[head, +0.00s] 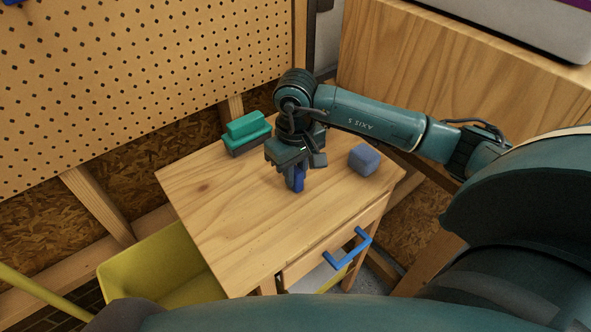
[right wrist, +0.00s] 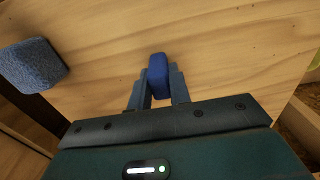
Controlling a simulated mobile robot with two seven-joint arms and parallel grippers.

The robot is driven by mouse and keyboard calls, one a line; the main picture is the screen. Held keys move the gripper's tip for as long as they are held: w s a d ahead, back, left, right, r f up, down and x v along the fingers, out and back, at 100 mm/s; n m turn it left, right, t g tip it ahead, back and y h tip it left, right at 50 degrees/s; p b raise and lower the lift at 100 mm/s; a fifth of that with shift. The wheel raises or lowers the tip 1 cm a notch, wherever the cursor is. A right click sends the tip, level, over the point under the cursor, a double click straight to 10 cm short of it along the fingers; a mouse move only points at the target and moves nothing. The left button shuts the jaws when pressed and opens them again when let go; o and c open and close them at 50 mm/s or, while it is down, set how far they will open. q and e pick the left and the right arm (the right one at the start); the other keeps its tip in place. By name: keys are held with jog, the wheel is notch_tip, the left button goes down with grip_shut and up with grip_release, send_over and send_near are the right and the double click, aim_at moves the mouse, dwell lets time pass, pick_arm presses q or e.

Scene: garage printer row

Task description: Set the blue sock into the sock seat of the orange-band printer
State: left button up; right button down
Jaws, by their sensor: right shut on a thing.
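My right gripper (head: 296,178) is over the small wooden table, pointing down, and is shut on the small dark blue sock (head: 299,181). In the right wrist view the blue sock (right wrist: 158,76) sits between the two fingertips (right wrist: 158,90) and sticks out past them. The sock is at or just above the tabletop; I cannot tell whether it touches. No orange-band printer or sock seat can be made out in these views. My left gripper is not in view.
A blue-grey rough block (head: 364,159) lies on the wooden table (head: 230,230), right of the gripper. A teal-and-dark brush-like block (head: 247,133) is at the back left. A drawer has a blue handle (head: 348,248). A yellow-green bin (head: 150,268) stands left. A wooden cabinet (head: 450,75) rises behind.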

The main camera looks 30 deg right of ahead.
jog(key=shift+f+b, duration=0.25)
jog(key=shift+b, duration=0.05)
jog(key=c, duration=1.3)
grip_release()
jog(key=shift+r, duration=0.1)
